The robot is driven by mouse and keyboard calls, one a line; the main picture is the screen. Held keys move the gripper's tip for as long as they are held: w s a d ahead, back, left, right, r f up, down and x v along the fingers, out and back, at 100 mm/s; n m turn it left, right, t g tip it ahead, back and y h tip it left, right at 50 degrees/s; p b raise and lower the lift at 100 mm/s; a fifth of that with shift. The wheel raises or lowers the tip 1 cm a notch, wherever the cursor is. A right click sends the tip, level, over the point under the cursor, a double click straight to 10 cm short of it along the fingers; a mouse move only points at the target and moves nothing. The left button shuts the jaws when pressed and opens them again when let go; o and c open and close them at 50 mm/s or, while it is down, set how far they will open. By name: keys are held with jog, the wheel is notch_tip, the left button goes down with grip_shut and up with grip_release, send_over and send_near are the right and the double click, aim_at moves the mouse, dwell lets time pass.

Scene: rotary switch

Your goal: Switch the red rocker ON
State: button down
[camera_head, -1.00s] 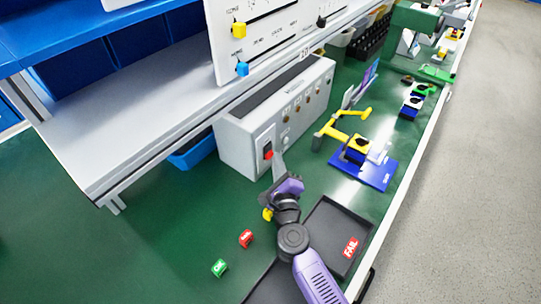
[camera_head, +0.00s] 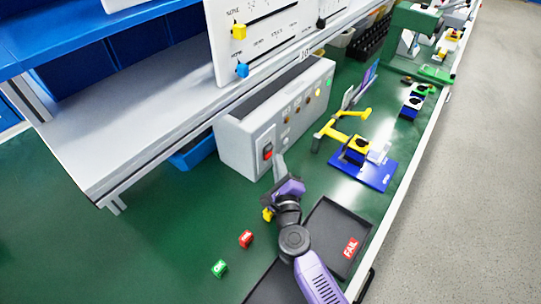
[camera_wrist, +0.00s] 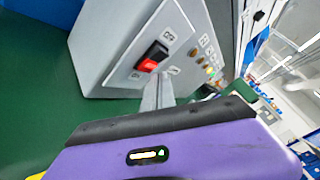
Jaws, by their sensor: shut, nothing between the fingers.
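The red rocker (camera_head: 268,151) is set in a light plate on the front of a grey control box (camera_head: 250,150). In the wrist view the rocker (camera_wrist: 151,57) shows a black part at the upper right and a lit-looking red part at the lower left. My gripper (camera_head: 279,165) is shut and empty, its fingers just below and right of the rocker. In the wrist view the fingertips (camera_wrist: 158,84) lie in front of the panel, below the rocker. I cannot tell whether they touch the panel.
Right of the rocker, the box carries several round buttons and lamps (camera_head: 298,107). A yellow fixture on a blue base (camera_head: 372,175) stands to the right.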

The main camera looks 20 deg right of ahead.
jog(key=shift+s+d+r, duration=0.1)
jog(key=shift+s+d, duration=0.1)
jog(key=shift+s, duration=0.05)
jog(key=s+d, duration=0.1)
jog(key=s+d+p, duration=0.1)
jog(key=s+d, duration=0.1)
jog(key=s, duration=0.1)
jog(key=shift+r, duration=0.35)
dwell(0.7)
